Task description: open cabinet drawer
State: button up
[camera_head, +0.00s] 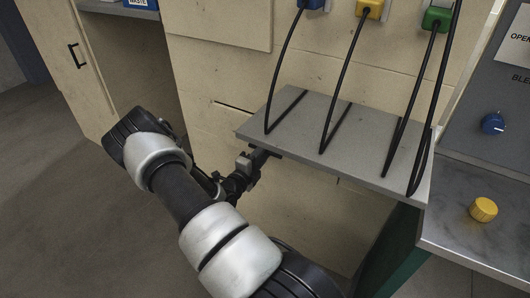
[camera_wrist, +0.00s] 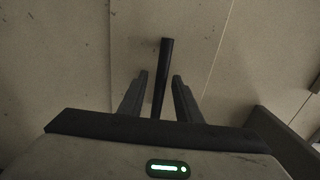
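A dark bar handle (camera_wrist: 165,60) stands out from a beige cabinet front (camera_wrist: 135,40) in the wrist view. My gripper (camera_wrist: 161,76) has its two fingers apart, one on each side of the handle. A gap shows between the handle and each finger near the tips. In the head view my gripper (camera_head: 264,154) is at the beige cabinet front (camera_head: 215,135), just under the left part of a grey shelf. The handle cannot be told apart from the gripper there. My arm and the shelf hide part of the front, and I see no clear drawer opening.
The grey shelf (camera_head: 310,120) juts out above my gripper, with black cables hanging onto it from blue, yellow and green plugs. A metal counter (camera_head: 465,245) with a yellow knob (camera_head: 483,209) is at right. An open bay and clear floor (camera_head: 60,190) are at left.

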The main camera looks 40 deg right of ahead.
grip_shut()
jog(key=p+v, duration=0.4)
jog(key=v, duration=2)
jog(key=shift+a+p, duration=0.3)
jog(key=shift+s+r, duration=0.1)
grip_release()
